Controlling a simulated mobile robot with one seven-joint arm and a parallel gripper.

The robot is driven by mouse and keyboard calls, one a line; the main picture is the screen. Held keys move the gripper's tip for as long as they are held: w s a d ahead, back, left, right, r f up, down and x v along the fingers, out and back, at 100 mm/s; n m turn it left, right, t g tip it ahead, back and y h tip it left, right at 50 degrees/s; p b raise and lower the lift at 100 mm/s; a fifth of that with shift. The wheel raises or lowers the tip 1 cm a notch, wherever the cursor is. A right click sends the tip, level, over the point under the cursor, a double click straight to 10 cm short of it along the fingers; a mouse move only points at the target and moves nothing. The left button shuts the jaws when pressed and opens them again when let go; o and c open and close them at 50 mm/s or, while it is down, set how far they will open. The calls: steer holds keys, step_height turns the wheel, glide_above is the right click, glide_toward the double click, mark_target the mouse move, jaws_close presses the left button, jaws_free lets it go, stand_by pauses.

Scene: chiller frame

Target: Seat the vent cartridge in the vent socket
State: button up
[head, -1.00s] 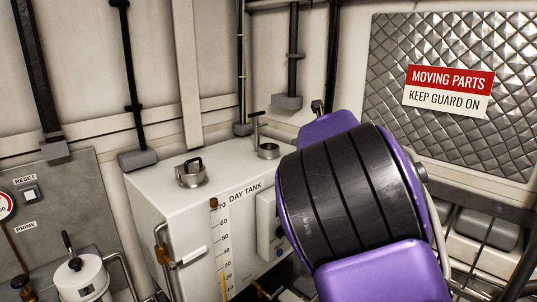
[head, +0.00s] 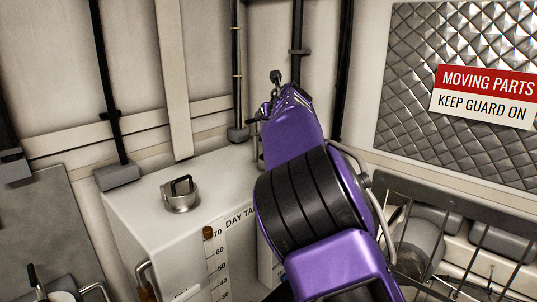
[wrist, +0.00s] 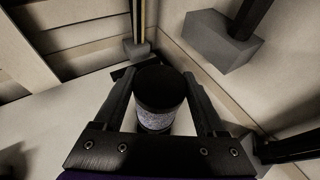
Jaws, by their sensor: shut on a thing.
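My gripper (wrist: 158,88) is shut on the vent cartridge (wrist: 155,118), a short cylinder with a black end and a grey speckled band, in the wrist view. One finger lies along each side of it. In the head view my gripper (head: 268,105) is at the far end of my purple arm, over the back right of the white day tank (head: 140,222). The cartridge is not clearly visible there. I cannot make out the vent socket in either view now; my arm and the cartridge cover that part of the tank top.
A metal filler cap (head: 181,195) with a handle stands on the tank top, left of my arm. Black pipes with grey feet (head: 119,174) run down the wall behind. A wire guard (head: 465,235) is at the right.

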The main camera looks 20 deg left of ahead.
step_height(320, 180, down, 8)
steer(key=shift+s+f+b, duration=0.1)
steer(key=shift+b, duration=0.25)
steer(key=shift+f, duration=0.1)
steer(key=o, duration=1.5)
steer(key=shift+c, duration=0.2)
steer(key=b+v, duration=0.2)
steer(key=v, duration=1)
